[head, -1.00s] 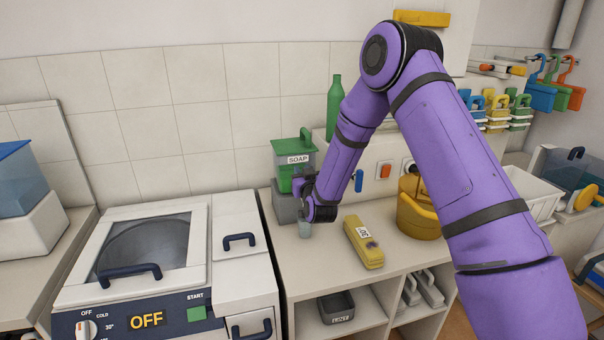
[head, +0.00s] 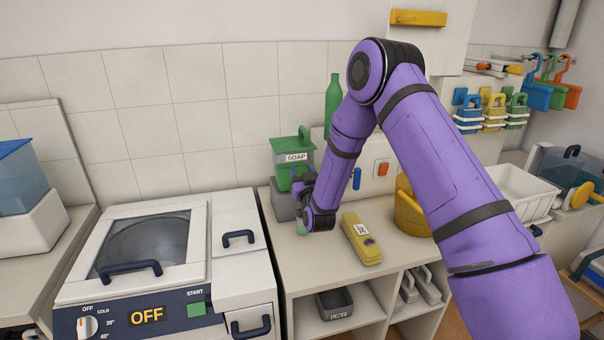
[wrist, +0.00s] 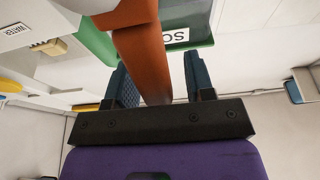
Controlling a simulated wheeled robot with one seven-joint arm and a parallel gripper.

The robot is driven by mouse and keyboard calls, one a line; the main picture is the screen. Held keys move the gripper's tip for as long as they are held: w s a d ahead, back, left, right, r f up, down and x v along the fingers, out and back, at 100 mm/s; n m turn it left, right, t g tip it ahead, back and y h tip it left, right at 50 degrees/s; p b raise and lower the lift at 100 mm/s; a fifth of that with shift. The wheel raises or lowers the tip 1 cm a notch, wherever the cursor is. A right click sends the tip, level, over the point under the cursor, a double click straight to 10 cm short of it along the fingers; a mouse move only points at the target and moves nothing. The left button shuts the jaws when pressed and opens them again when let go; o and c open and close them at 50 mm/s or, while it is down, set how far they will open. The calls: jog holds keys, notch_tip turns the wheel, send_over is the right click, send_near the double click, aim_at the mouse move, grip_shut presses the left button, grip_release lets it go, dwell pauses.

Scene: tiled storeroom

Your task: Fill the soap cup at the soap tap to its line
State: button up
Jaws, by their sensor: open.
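The soap dispenser (head: 293,157), with a green top and a SOAP label, stands on the counter against the tiled wall. The soap cup (head: 302,228) is a small, partly hidden shape below my gripper, with a greenish tint; its line and exact level cannot be made out. My gripper (head: 301,187) is at the dispenser's front. In the wrist view, my gripper's blue fingers (wrist: 160,85) are apart, with an orange-brown bar (wrist: 141,55), apparently the soap tap's lever, reaching between them. Contact with the bar is unclear. The dispenser's green edge (wrist: 203,30) is behind.
A yellow block-like item (head: 361,240) lies on the counter right of my gripper, with a yellow pot (head: 412,215) beyond it. A green bottle (head: 333,108) stands behind. A washing machine (head: 150,262) is at left. A grey bin (head: 335,303) sits on the shelf below.

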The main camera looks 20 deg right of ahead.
jog(key=v, duration=1.1)
